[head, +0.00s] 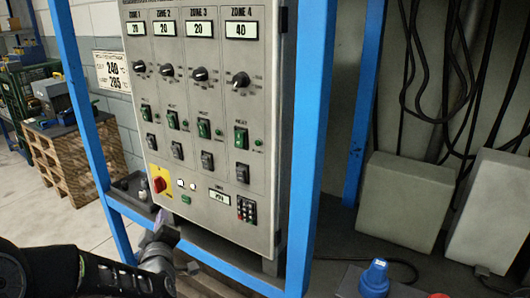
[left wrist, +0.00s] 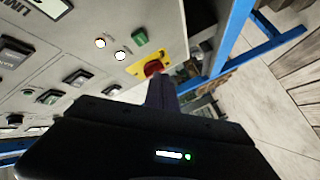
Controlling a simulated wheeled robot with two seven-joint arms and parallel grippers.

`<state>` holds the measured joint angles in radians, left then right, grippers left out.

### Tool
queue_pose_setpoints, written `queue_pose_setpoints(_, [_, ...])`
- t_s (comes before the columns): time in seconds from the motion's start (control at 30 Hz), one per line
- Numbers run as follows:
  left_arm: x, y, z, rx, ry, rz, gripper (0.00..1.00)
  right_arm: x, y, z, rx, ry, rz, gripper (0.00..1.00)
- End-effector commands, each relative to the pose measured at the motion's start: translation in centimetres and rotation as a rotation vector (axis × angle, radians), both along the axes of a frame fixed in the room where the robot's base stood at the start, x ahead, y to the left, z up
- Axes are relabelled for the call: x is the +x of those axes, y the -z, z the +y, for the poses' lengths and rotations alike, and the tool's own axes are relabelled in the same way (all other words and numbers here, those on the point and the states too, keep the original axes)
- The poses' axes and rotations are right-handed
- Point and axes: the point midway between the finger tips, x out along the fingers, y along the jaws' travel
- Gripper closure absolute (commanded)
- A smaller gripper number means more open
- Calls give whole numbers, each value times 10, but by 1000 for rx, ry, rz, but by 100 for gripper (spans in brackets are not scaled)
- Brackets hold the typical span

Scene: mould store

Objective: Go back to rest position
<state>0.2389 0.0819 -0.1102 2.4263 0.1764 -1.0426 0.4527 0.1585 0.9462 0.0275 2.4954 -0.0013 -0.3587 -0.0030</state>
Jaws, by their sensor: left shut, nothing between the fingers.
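My left gripper (head: 158,232) is at the lower left of the grey control panel (head: 215,110) in the head view, its arm coming in from the bottom left. In the left wrist view its narrow fingers (left wrist: 161,92) are together with nothing between them. That switch also shows just beyond the fingertips in the left wrist view (left wrist: 153,68). I see no clear grip on it. My right gripper is out of view.
A blue frame (head: 305,150) surrounds the panel, with a post close to my left arm. The panel has several black knobs (head: 240,79) and green switches. A pallet stack (head: 75,160) stands at left. Pale boxes (head: 405,200), hanging cables (head: 447,80) and a blue-capped object (head: 375,278) are at right.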

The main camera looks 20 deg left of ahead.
Motion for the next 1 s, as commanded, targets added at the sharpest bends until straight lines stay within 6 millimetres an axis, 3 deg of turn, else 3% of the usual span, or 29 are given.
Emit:
queue_pose_setpoints(0.17, [2,9,-5,27,24,58,100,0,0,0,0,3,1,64])
queue_pose_setpoints(0.27, [5,35,-23,57,102,178,100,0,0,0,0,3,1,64])
queue_pose_setpoints(0.37, [6,81,-54,71,208,323,100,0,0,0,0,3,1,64])
queue_pose_setpoints(0.53, [-15,183,-130,80,455,611,100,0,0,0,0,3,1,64])
queue_pose_setpoints(0.7, [-74,282,-215,65,737,889,100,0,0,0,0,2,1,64])
queue_pose_setpoints(0.8, [-118,324,-257,47,885,1021,100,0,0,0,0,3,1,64])
queue_pose_setpoints(1.0, [-200,376,-316,-10,1099,1203,100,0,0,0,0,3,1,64])
